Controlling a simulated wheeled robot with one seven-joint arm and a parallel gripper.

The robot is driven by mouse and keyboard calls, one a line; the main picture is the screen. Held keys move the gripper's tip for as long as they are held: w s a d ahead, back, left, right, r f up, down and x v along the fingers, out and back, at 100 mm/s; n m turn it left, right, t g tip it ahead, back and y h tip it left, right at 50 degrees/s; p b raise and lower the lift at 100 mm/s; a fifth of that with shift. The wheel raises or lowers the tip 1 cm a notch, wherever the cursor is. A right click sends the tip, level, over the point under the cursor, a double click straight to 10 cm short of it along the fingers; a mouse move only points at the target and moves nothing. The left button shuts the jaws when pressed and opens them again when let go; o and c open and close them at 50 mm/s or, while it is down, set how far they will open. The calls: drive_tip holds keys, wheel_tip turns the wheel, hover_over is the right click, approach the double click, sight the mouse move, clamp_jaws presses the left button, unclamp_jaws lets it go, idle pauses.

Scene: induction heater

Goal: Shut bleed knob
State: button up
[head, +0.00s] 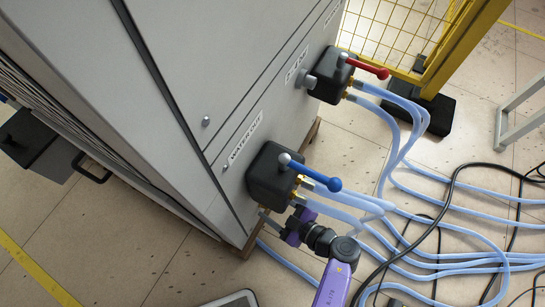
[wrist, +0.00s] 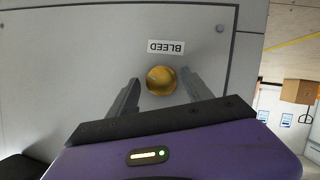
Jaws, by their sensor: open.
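The bleed knob (wrist: 161,80) is a round brass-coloured knob on the grey panel in the wrist view. An upside-down BLEED label (wrist: 166,47) sits just above it in the picture. My gripper (wrist: 160,77) is open, with one finger on each side of the knob. Gaps show between the fingers and the knob, and I cannot tell how deep the fingertips reach. In the head view my gripper (head: 264,217) is low by the cabinet, under the water-unit block with the blue lever. The knob is hidden there.
The black block with the blue lever (head: 310,172) is just above my gripper. Another black block with a red lever (head: 368,66) is farther along the grey cabinet (head: 190,60). Pale blue hoses (head: 400,150) and black cables (head: 450,190) cross the floor at right.

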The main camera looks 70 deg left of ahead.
drive_tip(key=shift+a, duration=0.1)
drive_tip(key=c, duration=1.2)
drive_tip(key=shift+c, duration=0.2)
